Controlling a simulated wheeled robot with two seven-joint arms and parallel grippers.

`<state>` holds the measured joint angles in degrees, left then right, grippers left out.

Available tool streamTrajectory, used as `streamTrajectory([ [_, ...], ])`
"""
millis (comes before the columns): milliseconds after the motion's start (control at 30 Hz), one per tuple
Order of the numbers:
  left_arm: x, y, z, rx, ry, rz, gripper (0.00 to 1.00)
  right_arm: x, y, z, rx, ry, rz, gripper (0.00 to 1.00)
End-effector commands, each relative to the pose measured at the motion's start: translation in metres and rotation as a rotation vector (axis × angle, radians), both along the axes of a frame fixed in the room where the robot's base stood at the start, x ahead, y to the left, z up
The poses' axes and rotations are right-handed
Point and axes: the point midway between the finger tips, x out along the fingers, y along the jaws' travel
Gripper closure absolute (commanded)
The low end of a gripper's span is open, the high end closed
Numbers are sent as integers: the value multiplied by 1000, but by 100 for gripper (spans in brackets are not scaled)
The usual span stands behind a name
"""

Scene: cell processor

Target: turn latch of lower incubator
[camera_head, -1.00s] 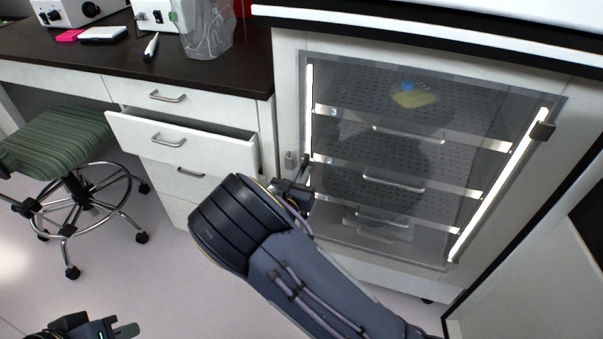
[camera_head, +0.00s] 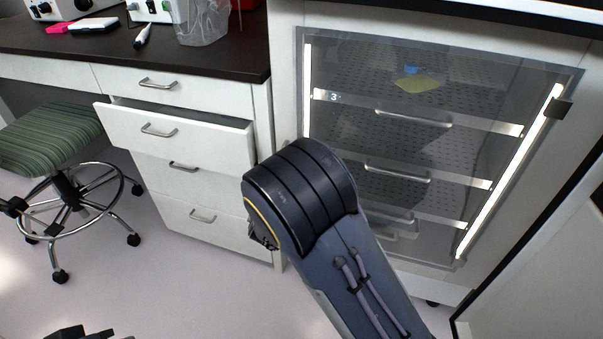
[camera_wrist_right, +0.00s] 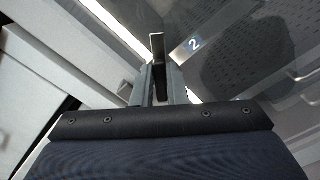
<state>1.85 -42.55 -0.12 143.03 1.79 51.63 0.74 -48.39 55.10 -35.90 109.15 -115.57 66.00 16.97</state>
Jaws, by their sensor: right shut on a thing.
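The lower incubator (camera_head: 435,155) has a see-through door with lit strips down both sides and perforated shelves inside. My right arm reaches to its left edge in the head view; the wrist hides the right gripper and the latch there.
A white drawer (camera_head: 178,135) stands pulled out left of the incubator. A green striped stool (camera_head: 50,145) stands farther left. A dark counter (camera_head: 100,55) holds equipment above the drawers. A dark-edged white panel (camera_head: 535,275) rises at the lower right. Floor between stool and drawers is clear.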

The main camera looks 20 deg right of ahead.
Motion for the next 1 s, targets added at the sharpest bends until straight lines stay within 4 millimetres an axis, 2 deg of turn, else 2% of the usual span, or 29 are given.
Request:
streamTrajectory([
  [33, 0, 0, -15, 0, 0, 0, 100, 0, -1, -8, 40, -26, -2, 100],
  [600, 0, 0, -113, 0, 0, 0, 100, -3, -5, -15, 482, -327, -1, 100],
  [800, 0, 0, -143, 0, 0, 0, 100, -3, -5, -15, 606, -411, -1, 100],
  [1000, 0, 0, -162, 0, 0, 0, 100, -3, -5, -14, 694, -468, -1, 100],
])
